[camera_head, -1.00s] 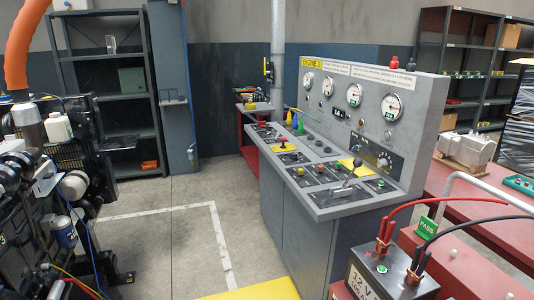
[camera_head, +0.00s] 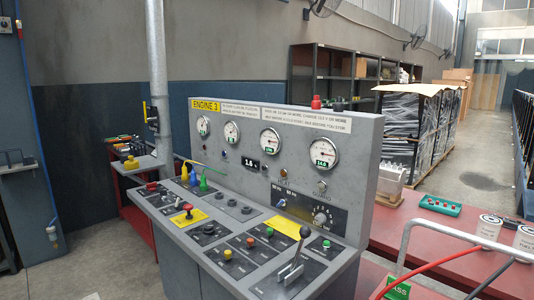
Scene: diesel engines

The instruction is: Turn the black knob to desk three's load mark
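The desk (camera_head: 232,165) is a grey sloped console with a yellow "ENGINE 3" label (camera_head: 206,105) at its upper left. A black knob (camera_head: 321,217) sits on a dark panel at the right of the upright face, with pale scale marks around it. Its pointer direction and the mark lettering are too small to read. A small bluish knob or switch (camera_head: 281,203) is on the same panel, to its left. Neither of my grippers is in view.
Several round gauges (camera_head: 270,141) line the upright face. A black-handled lever (camera_head: 297,252) stands on the desk top among coloured buttons. A red table (camera_head: 440,240) with a metal rail (camera_head: 407,240) lies at the right. Floor shows at the far left.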

